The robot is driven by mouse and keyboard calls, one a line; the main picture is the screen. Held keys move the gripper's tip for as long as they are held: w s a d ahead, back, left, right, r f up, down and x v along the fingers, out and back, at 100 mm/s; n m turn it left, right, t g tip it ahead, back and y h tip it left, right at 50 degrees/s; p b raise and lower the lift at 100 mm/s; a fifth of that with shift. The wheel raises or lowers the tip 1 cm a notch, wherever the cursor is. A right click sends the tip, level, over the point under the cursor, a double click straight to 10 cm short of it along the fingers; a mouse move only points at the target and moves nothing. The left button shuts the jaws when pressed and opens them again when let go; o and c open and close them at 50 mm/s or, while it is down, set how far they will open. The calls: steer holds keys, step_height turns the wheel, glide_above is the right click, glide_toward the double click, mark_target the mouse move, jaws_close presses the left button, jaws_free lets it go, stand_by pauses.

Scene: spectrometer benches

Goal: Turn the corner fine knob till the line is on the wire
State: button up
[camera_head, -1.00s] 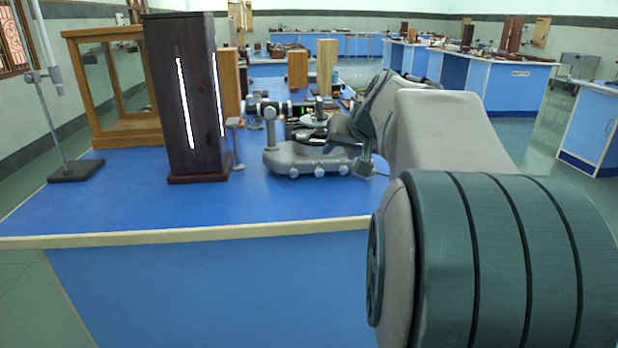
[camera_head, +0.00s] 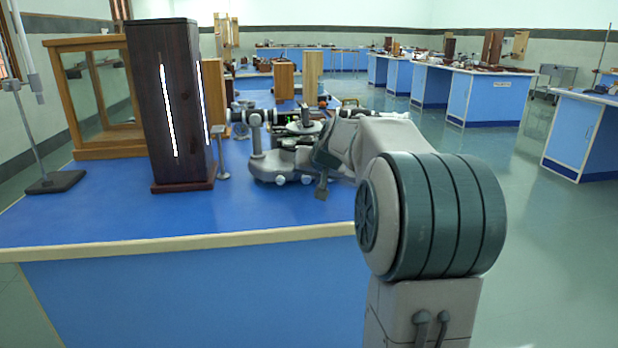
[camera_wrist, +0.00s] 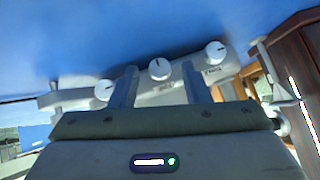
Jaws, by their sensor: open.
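The spectrometer (camera_head: 262,168) stands on the blue bench, its grey base partly hidden by my arm. In the wrist view, three white knobs with dark marks line its base: a left knob (camera_wrist: 104,91), a middle knob (camera_wrist: 160,69) and a right knob (camera_wrist: 216,51). Small lettering by the middle and right knobs is too blurred to read. My gripper (camera_wrist: 159,68) is open, its fingers to either side of the middle knob in the picture; contact cannot be told. In the head view my gripper (camera_head: 322,186) is at the spectrometer's near right side. I cannot make out the line or the wire.
A tall dark lamp housing (camera_head: 184,110) with bright slits stands left of the spectrometer. A wood-framed glass case (camera_head: 104,142) and a stand with a dark base (camera_head: 55,182) are further left. The bench's front edge (camera_head: 200,240) is close.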

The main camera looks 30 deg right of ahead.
steer(key=shift+c, duration=0.3)
jaws_close()
steer(key=shift+f+b, duration=0.15)
steer(key=shift+b, duration=0.25)
steer(key=shift+d+f+m+t+y+b, duration=0.25)
steer(key=shift+m+y+b, duration=0.35)
steer(key=shift+b, duration=0.6)
steer(key=m+t+y+b, duration=0.1)
steer(key=y+b, duration=0.1)
steer(key=b, duration=0.1)
steer(key=shift+s+d, duration=0.1)
steer(key=shift+d, duration=0.05)
steer(key=shift+y+b, duration=0.4)
steer(key=shift+b, duration=0.05)
steer(key=shift+r+m+t, duration=0.15)
steer(key=shift+m+t, duration=0.1)
steer(key=shift+m, duration=0.05)
